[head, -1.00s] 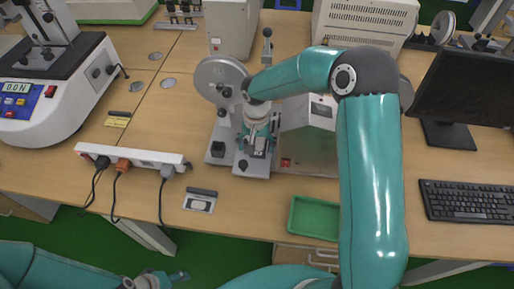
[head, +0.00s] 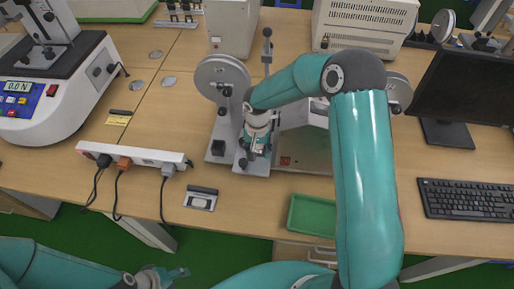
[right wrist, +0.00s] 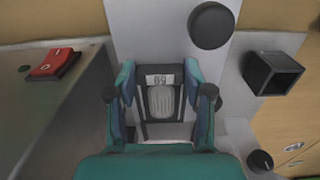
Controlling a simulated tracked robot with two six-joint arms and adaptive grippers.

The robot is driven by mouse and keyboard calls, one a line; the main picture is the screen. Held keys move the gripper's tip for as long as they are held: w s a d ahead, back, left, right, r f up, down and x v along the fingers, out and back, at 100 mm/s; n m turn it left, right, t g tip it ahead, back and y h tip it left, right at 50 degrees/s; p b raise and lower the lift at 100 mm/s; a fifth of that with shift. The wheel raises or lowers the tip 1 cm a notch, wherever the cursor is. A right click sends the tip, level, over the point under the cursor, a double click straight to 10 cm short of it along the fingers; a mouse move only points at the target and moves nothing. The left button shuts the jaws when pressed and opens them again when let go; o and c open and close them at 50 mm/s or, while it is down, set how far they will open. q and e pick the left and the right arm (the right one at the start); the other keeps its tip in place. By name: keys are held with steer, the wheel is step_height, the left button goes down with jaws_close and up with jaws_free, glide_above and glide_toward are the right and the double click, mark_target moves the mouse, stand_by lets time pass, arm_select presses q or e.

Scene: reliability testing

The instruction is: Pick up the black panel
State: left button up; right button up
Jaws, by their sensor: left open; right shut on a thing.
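A black panel (right wrist: 160,129), a dark frame with a grey oval pad and a small label at its top, stands between the fingers in the right wrist view. My right gripper (right wrist: 160,92) is shut on it, one finger on each side. In the head view, my right gripper (head: 257,146) points down over the grey base of the wheeled test machine (head: 220,80), and the panel is mostly hidden by the fingers. I cannot tell whether the panel still touches the machine. My left gripper (head: 178,273) is open and empty in front of the table, low in the picture.
A similar small dark-edged piece (head: 201,199) lies near the table's front edge, left of a green tray (head: 311,215). A power strip (head: 133,155) with cables lies to the left. A monitor (head: 465,88) and keyboard (head: 464,199) stand right. The machine's grey box is close beside my right gripper.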

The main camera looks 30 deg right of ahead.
steer(key=shift+w+r, duration=0.1)
steer(key=shift+r, duration=0.65)
step_height(320, 180, up, 27)
steer(key=b, duration=0.1)
steer(key=shift+f, duration=0.2)
steer(key=shift+f+b, duration=0.2)
steer(key=shift+b, duration=0.2)
steer(key=shift+f+b, duration=8.65)
steer(key=shift+f, duration=3.75)
steer(key=shift+r, duration=0.1)
